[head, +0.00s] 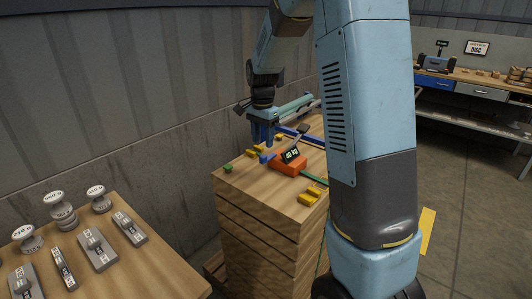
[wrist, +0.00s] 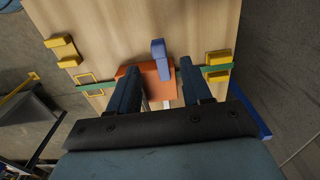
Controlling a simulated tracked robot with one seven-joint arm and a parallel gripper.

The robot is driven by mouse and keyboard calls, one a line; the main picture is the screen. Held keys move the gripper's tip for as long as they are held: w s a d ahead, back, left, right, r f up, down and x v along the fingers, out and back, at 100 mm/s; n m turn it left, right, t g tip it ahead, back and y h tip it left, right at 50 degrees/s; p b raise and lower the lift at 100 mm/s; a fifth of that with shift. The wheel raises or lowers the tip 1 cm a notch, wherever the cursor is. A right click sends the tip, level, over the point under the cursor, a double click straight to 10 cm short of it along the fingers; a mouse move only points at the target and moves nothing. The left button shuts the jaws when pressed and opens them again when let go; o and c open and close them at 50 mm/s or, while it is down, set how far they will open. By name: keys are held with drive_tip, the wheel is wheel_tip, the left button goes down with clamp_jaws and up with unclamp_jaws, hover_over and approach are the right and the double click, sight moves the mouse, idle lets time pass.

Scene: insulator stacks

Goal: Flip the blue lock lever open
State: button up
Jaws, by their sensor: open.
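The blue lock lever (wrist: 158,47) stands out from an orange lock body (wrist: 160,88) on a pale wooden top. In the wrist view it lies just beyond my fingertips, roughly centred between them. My gripper (wrist: 159,66) is open, with one dark blue finger on each side of the orange body and nothing held. In the head view my gripper (head: 262,144) points down over the wooden stack, behind the orange body (head: 288,166). The small blue lever (head: 266,157) shows at the body's left end there. I cannot tell whether a finger touches it.
A green strap (wrist: 98,87) runs beneath the orange body, with yellow brackets (wrist: 218,66) at both sides. A table with weights (head: 62,217) is at the left. A workbench (head: 475,80) stands far right.

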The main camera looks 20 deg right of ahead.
sight(262, 156)
drive_tip(key=shift+f, duration=3.05)
drive_tip(key=shift+c, duration=0.3)
clamp_jaws()
drive_tip(key=shift+r, duration=0.1)
